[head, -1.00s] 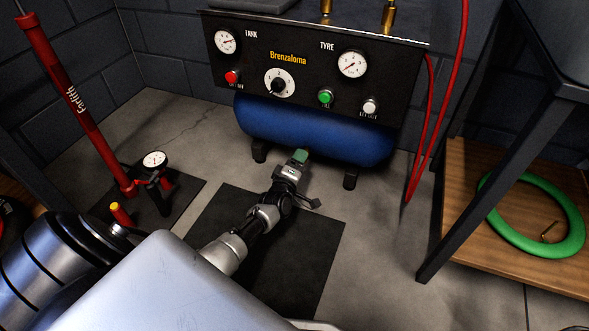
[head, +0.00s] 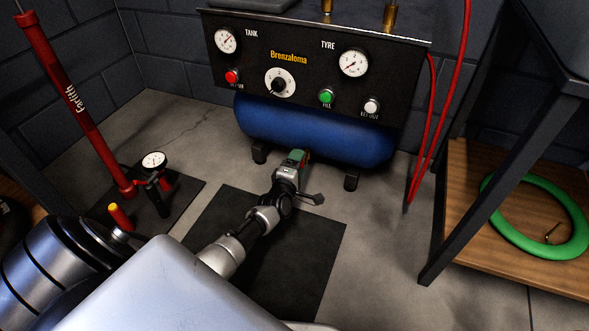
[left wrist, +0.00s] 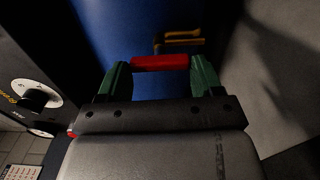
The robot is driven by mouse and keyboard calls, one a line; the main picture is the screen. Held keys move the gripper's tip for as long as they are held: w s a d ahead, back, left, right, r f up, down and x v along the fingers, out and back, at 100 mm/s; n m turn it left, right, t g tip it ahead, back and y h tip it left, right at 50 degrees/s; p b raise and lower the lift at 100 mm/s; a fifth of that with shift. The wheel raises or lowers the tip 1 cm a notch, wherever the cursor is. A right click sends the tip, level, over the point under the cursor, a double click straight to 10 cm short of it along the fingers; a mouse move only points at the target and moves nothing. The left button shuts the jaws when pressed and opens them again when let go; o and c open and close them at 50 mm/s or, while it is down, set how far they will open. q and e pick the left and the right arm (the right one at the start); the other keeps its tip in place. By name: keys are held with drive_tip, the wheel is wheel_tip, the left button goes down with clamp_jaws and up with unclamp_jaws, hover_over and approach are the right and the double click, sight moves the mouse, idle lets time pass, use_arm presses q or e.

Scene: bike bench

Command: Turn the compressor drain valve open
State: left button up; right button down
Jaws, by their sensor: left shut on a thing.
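The compressor has a blue tank (head: 320,130) under a black panel (head: 300,55). In the left wrist view a red valve handle (left wrist: 160,63) lies crosswise between the green fingers of my left gripper (left wrist: 160,72), which is shut on it. A brass valve part (left wrist: 182,42) shows just beyond the handle, against the blue tank (left wrist: 120,30). In the head view my left gripper (head: 302,155) is at the lower front of the tank, and the valve there is mostly hidden by it. My right gripper is not in view.
A red floor pump (head: 68,100) with a gauge (head: 153,161) stands at the left. A dark mat (head: 310,260) lies under my left arm. At the right are a red hose (head: 430,130), a dark table leg (head: 500,185) and a wooden shelf (head: 465,205) with a green ring (head: 510,243).

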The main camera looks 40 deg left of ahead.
use_arm(q)
drive_tip(key=shift+r, duration=0.1)
drive_tip(key=o, duration=0.9)
drive_tip(key=shift+o, duration=0.2)
drive_tip(key=p+v, duration=0.7)
drive_tip(key=v, duration=0.6)
